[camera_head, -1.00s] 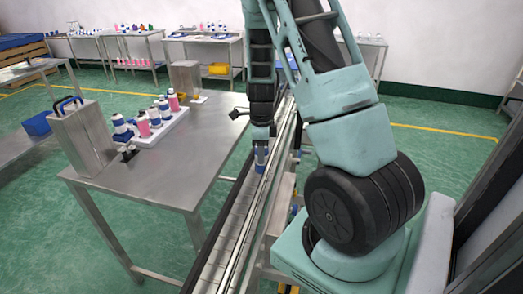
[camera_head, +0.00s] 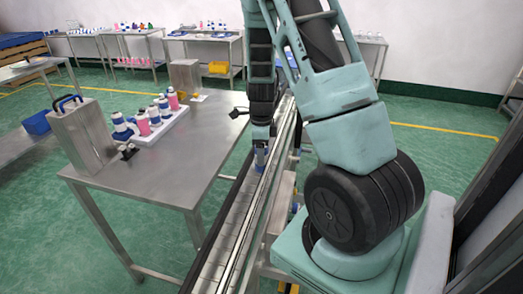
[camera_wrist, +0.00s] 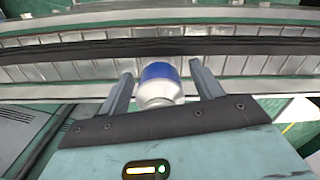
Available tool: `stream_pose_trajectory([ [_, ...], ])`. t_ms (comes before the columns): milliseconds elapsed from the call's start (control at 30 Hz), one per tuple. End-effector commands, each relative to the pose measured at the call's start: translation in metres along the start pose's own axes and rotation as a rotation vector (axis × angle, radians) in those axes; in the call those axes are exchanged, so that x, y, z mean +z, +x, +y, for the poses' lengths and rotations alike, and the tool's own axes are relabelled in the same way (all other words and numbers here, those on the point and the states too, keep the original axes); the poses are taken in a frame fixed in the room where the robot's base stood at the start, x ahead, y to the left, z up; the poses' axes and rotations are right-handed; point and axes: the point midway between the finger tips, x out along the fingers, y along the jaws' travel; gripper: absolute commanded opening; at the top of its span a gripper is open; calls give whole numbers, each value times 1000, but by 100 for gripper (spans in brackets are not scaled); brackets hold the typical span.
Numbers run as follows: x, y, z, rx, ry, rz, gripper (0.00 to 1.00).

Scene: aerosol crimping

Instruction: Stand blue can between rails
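The blue can (camera_wrist: 158,72) with a silver-white domed end shows in the wrist view between the two fingers of my gripper (camera_wrist: 164,84). A small gap shows on each side of the can, so the fingers are open around it. In the head view the blue can (camera_head: 260,157) is under my gripper (camera_head: 260,146), at the conveyor between its long rails (camera_head: 268,180). It looks roughly upright there. Its base is hidden, so I cannot tell exactly how it meets the belt.
A steel table (camera_head: 165,180) stands left of the conveyor. On it are a white rack (camera_head: 160,130) with several blue-and-white and pink bottles, and a metal box (camera_head: 83,138). The near conveyor belt (camera_head: 222,240) is clear. More benches stand along the back wall.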

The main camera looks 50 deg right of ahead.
Motion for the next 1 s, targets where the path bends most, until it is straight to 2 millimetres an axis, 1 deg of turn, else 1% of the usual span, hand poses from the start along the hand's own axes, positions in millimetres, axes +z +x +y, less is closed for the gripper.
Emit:
stream_pose_trajectory([
  [200, 0, -3, 0, -1, -1, 0, 65],
  [267, 0, -8, 0, -2, -2, 0, 65],
  [367, 1, -23, -1, -5, -3, -2, 65],
  [800, 1, -124, -1, -5, -2, -4, 65],
  [900, 1, -143, 0, -4, -3, -3, 65],
  [1000, 0, -158, -1, -3, -1, -2, 65],
])
